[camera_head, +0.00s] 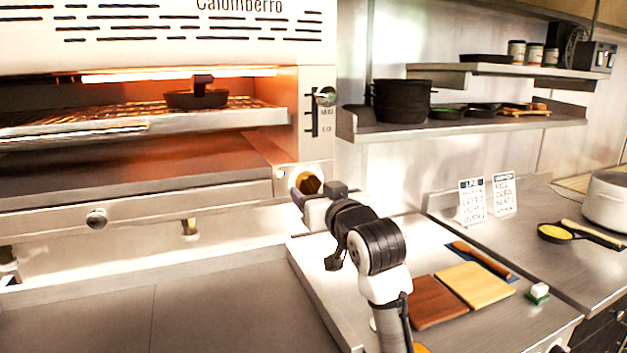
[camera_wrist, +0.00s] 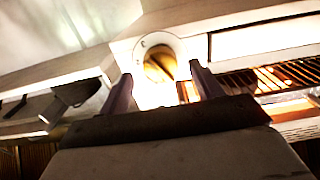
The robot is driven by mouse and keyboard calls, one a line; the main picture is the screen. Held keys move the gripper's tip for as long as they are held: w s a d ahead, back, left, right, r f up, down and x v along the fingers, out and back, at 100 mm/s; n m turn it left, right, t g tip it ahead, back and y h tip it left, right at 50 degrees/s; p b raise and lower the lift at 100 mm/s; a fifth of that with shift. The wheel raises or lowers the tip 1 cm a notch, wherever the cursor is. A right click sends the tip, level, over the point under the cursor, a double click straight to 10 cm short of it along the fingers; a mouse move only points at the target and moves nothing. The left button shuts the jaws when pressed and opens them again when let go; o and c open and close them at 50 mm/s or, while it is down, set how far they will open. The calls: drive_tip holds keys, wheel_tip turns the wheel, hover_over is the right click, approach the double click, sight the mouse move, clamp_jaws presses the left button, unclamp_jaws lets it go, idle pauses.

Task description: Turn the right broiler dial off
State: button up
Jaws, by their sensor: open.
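The broiler (camera_head: 150,215) fills the left of the head view, its heating element glowing orange. Its right dial (camera_head: 308,184) is a yellowish knob on a round white plate at the right end of the front rail. My gripper (camera_head: 300,194) is right at this dial and partly covers it. In the wrist view the dial (camera_wrist: 160,65) shows ahead, between the two open fingers of my gripper (camera_wrist: 158,80). The fingers stand on either side of the knob; I cannot tell whether they touch it. The left dial (camera_head: 96,218) is a metal knob on the same rail.
A dark pan (camera_head: 197,97) sits on the broiler rack. Two cutting boards (camera_head: 473,283) lie on the counter right of my arm. A shelf (camera_head: 460,125) holds dark pans. The counter at lower left (camera_head: 150,300) is clear.

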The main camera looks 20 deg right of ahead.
drive_tip(key=shift+w, duration=1.1)
drive_tip(key=c, duration=1)
